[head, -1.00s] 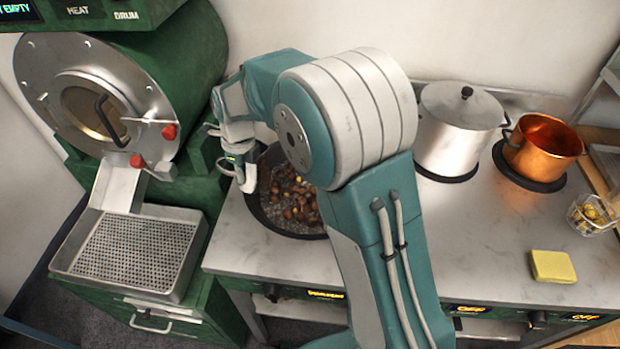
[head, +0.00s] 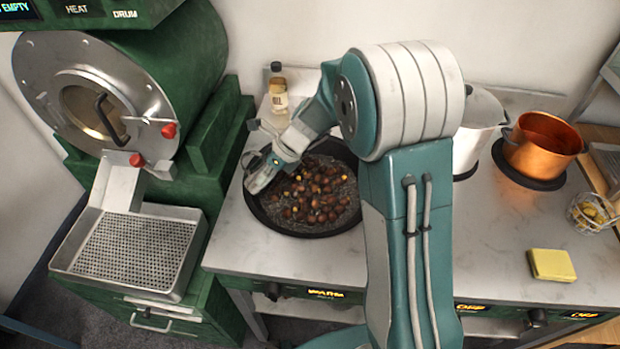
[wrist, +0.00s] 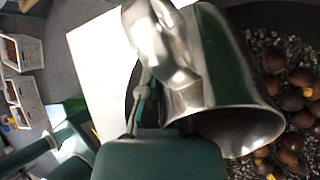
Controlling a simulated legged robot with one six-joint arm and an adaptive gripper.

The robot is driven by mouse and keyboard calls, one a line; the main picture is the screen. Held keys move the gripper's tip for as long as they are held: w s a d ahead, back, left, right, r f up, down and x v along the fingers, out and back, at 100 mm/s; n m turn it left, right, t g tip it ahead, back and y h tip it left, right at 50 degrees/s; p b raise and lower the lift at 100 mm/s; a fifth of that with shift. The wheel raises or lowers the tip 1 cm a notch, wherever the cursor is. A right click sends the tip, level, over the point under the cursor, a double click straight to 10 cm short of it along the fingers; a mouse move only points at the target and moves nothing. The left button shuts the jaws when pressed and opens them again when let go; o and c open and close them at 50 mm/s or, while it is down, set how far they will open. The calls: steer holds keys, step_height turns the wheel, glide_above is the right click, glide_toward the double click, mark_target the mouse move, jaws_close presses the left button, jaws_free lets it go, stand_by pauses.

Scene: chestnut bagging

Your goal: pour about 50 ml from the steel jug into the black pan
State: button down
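The steel jug (wrist: 215,65) fills the middle of the wrist view. It is tilted, with its wide mouth facing the chestnuts in the black pan (wrist: 247,20). No stream of liquid is clear at its lip. My gripper (head: 260,172) is over the left rim of the pan in the head view and appears shut on the jug's handle side; the fingers are partly hidden. The jug is hard to tell from my gripper in the head view. The black pan (head: 290,228) holds many brown chestnuts with a few yellow spots, over greyish grains.
A small labelled bottle (head: 278,90) stands behind the pan. A steel pot (head: 470,140) and a copper pot (head: 542,150) are to the right. A yellow sponge (head: 552,265) and a wire basket (head: 592,213) lie farther right. The green roaster (head: 190,70) stands left.

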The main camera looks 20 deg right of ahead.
mark_target(274, 171)
steer(key=shift+d+f+y, duration=0.35)
steer(key=shift+d+y, duration=0.1)
steer(key=shift+y, duration=0.55)
steer(key=shift+d+r+y+p, duration=0.1)
steer(key=shift+r+y+p, duration=0.2)
steer(key=shift+r+y, duration=0.4)
steer(key=shift+f+y, duration=0.15)
steer(key=shift+y, duration=0.25)
steer(key=shift+d+f+y+p, duration=0.1)
steer(key=shift+d+y+p, duration=0.1)
steer(key=shift+y+p, duration=0.45)
steer(key=shift+s+d+r+t+y+p, duration=0.1)
steer(key=shift+d+r+t+y+p, duration=0.1)
steer(key=shift+r+t+y+p, duration=0.25)
steer(key=shift+d+r+y+p, duration=0.2)
steer(key=shift+d+y+p, duration=0.35)
steer(key=shift+p, duration=0.5)
steer(key=shift+a, duration=0.15)
